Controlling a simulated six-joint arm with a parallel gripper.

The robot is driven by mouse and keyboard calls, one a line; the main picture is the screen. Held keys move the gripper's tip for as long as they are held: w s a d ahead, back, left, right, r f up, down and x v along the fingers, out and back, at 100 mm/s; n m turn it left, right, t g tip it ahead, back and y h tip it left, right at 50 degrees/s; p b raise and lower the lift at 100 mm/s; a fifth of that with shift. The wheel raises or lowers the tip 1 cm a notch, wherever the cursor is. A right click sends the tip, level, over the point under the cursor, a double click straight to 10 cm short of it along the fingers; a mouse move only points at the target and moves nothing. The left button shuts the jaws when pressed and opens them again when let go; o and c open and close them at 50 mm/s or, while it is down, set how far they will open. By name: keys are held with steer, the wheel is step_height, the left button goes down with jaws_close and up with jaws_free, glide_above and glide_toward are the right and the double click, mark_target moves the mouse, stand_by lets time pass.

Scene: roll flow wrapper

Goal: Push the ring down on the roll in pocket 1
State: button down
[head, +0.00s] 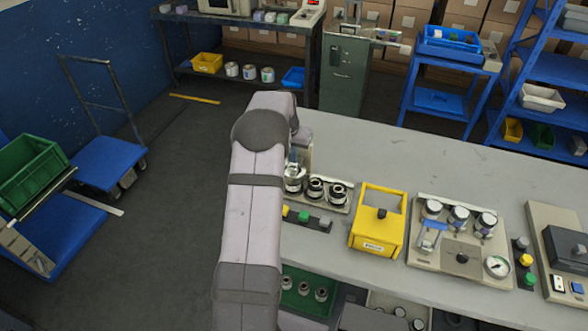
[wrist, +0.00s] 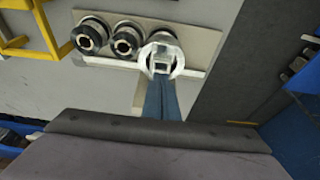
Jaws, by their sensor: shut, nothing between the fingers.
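A base plate (head: 346,209) on the bench carries three round rolls in a row; the plate also shows in the wrist view (wrist: 200,42). The left roll in the head view (head: 292,185) has a white ring around its top, and this ring shows in the wrist view (wrist: 176,58). My gripper (head: 293,163) is shut and empty, pointing down over this roll. In the wrist view its blue fingers (wrist: 161,66) end over the ring's middle and hide part of it. I cannot tell whether the fingertips touch the ring or whether it is fully seated. Pocket numbers are not readable.
The two other rolls, the middle one (head: 315,188) and the right one (head: 338,193), stand close beside. A yellow frame box (head: 378,243) and a station with gauge (head: 461,255) stand further right. A button strip (head: 304,217) lies in front. The bench behind is clear.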

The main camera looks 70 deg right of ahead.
mark_target(293, 165)
steer(key=shift+f, duration=0.2)
stand_by(0.4)
steer(key=shift+f+b, duration=1.2)
steer(key=shift+f, duration=0.55)
steer(key=shift+r, duration=0.1)
steer(key=shift+r+p, duration=2.9)
steer(key=shift+r, duration=1.35)
